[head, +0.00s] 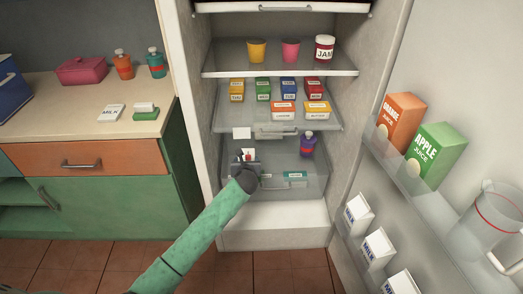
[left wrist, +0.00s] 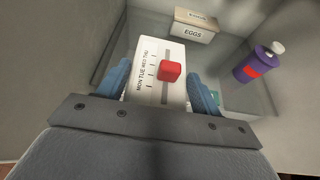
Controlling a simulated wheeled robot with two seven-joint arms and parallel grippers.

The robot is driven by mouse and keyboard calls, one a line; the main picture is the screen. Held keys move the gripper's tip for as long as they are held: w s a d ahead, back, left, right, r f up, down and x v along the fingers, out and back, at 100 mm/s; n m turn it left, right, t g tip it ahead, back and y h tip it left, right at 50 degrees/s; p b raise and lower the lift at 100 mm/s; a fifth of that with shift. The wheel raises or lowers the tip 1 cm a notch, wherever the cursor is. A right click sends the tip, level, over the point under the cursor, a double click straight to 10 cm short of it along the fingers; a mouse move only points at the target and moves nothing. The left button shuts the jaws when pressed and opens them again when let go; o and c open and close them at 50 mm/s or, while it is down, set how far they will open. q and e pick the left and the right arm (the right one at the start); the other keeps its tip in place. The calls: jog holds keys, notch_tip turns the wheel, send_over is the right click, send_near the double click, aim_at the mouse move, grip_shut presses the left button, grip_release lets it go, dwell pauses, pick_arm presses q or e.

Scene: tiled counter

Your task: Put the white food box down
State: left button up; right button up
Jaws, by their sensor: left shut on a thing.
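The white food box (left wrist: 160,76) has weekday lettering and a red slider on its top. My left gripper (left wrist: 163,90) is shut on it, with a blue finger on each side. In the head view the left gripper (head: 246,168) is inside the open fridge, at the lower clear compartment, and the white box (head: 248,154) shows small at its tip. I cannot tell whether the box touches the surface under it. My right gripper is not in view.
A purple bottle (head: 307,144) stands right of the gripper. An eggs box (left wrist: 195,27) lies beyond the held box. A green box (head: 295,175) lies low in front. Shelves above hold small boxes and cups. The open door (head: 400,180) with cartons bounds the right.

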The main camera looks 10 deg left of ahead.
pick_arm(q)
jog(key=x, duration=1)
jog(key=shift+w+f+b, duration=0.15)
jog(key=shift+f+b, duration=0.2)
jog(key=shift+f, duration=0.1)
jog(key=x, duration=0.3)
jog(key=shift+w+a+f, duration=0.1)
jog(key=shift+w+f, duration=0.05)
jog(key=shift+f, duration=0.4)
jog(key=o, duration=0.7)
jog(key=shift+f, duration=0.15)
jog(key=o, duration=0.5)
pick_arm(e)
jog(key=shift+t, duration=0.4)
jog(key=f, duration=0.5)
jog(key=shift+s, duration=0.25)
